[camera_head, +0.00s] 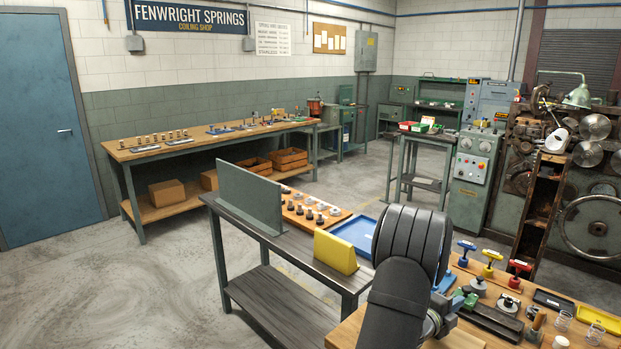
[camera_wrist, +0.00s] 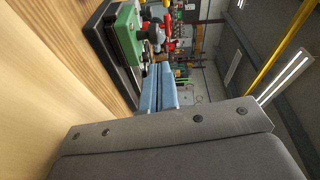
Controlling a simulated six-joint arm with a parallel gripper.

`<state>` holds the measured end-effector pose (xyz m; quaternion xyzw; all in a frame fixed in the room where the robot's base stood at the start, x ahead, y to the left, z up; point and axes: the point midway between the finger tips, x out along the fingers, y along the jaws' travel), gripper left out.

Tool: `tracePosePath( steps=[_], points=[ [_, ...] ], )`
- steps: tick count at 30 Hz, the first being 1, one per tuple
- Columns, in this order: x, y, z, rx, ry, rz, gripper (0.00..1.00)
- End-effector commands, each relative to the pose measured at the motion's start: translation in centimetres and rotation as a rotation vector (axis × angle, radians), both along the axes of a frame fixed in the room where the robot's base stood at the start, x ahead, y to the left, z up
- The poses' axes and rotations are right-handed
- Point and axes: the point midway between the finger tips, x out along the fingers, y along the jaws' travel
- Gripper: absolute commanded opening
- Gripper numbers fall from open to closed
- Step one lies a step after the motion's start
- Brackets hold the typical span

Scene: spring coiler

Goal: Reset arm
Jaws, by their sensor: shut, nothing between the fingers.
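My arm (camera_head: 395,300) rises in the front middle of the head view and hides most of my gripper there. In the wrist view my gripper (camera_wrist: 158,70) shows as two blue-grey fingers lying side by side, closed together, with nothing between them. The fingers point toward a green block on a dark base (camera_wrist: 122,38) and small red parts (camera_wrist: 172,28) beyond. I cannot tell the exact gap between the fingertips and these parts.
The wooden bench at right holds blue, yellow and red-handled tools (camera_head: 491,262), a dark tray (camera_head: 553,301) and a yellow tray (camera_head: 597,320). Left of my arm stand a yellow block (camera_head: 335,252), a blue tray (camera_head: 355,234) and a green upright panel (camera_head: 248,198).

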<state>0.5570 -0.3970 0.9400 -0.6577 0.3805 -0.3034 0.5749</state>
Motion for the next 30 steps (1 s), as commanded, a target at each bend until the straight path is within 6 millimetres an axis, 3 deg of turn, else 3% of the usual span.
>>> tracePosePath(
  steps=[2,12,25,30],
  points=[
    [0.6,-1.6,-0.1,-0.001,-0.002,-0.003,0.0],
    [-0.6,-8.4,-0.2,-0.002,0.0,-0.003,0.0],
    [-6.9,-14.3,-0.2,0.001,0.0,-0.002,0.0],
    [-8.4,-10.8,-0.1,0.002,0.002,0.004,0.0]
  ],
)
